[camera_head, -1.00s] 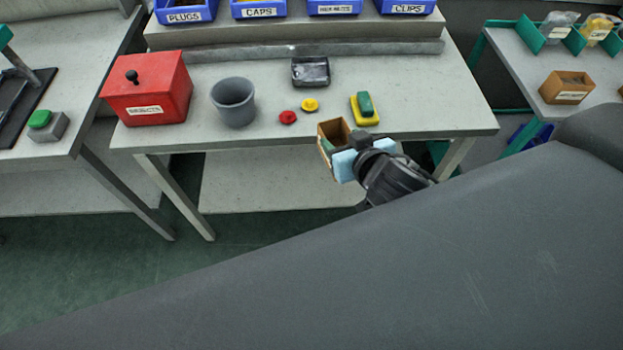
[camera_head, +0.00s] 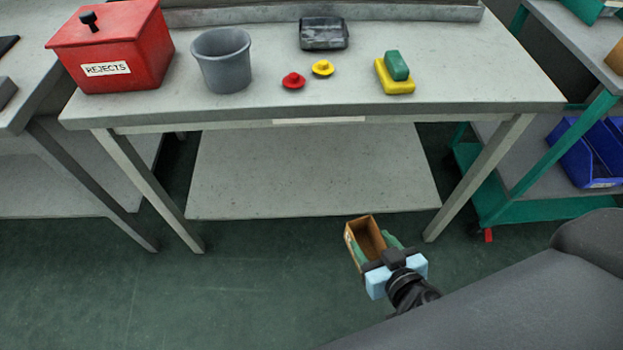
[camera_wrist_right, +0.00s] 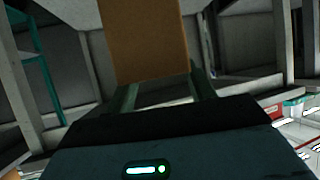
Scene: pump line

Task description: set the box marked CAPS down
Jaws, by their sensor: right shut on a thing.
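My right gripper (camera_head: 378,246) is shut on a small open brown box (camera_head: 353,249). The box hangs in front of the table, over the green floor, apart from the tabletop. A pale label shows edge-on on its left side, too small to read. In the right wrist view the box (camera_wrist_right: 147,40) is a plain brown wall between the green fingers. The box's bottom is hidden. My left gripper is not in view.
On the table (camera_head: 450,95) stand a red REJECTS box (camera_head: 115,50), a grey cup (camera_head: 222,62), red (camera_head: 293,81) and yellow (camera_head: 322,69) caps, a black tray (camera_head: 324,34) and a green-yellow block (camera_head: 394,75). The lower shelf (camera_head: 310,170) is bare.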

